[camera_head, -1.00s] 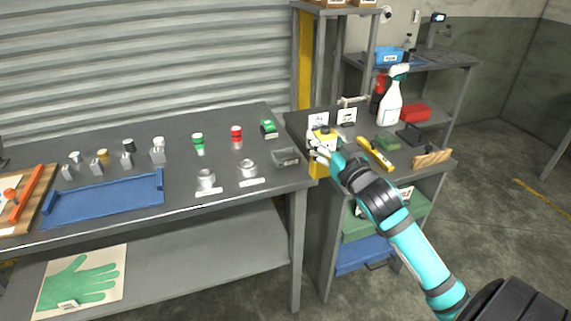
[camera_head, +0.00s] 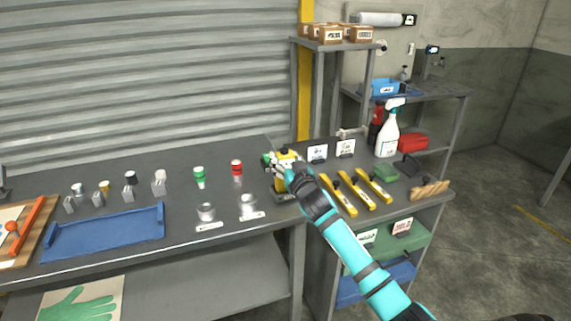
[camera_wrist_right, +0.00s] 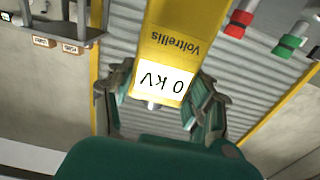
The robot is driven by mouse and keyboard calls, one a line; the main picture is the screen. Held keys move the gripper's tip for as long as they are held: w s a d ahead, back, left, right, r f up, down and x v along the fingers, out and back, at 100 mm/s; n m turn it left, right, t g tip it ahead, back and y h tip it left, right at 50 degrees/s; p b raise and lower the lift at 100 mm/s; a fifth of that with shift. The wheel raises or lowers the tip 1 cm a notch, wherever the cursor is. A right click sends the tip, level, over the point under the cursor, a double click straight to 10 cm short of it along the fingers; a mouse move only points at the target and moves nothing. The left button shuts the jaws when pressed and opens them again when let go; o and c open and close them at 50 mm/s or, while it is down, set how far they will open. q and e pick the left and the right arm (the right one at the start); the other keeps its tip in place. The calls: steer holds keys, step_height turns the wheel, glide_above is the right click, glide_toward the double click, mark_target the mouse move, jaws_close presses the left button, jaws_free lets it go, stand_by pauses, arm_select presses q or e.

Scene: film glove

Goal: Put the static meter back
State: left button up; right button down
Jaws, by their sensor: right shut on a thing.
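The static meter is a yellow box marked "Voltrellis" (camera_wrist_right: 175,45), with a white display reading 0 kV (camera_wrist_right: 165,83) upside down in the right wrist view. My right gripper (camera_wrist_right: 160,100) is shut on it, one finger on each side. In the head view the yellow meter (camera_head: 281,184) shows in part at the right end of the long dark bench, and my right gripper (camera_head: 288,168) covers some of it. Whether its base touches the bench cannot be told. My left gripper is not in view.
The bench (camera_head: 110,260) carries a blue tray (camera_head: 105,232), metal weights, a red-capped bottle (camera_head: 237,168) and a green-capped one (camera_head: 199,175).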

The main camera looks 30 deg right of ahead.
steer(key=shift+f, duration=0.7)
steer(key=c, duration=0.5)
jaws_free()
steer(key=shift+f, duration=0.1)
steer(key=b+v, duration=0.1)
steer(key=v, duration=1.1)
steer(key=shift+s, duration=0.1)
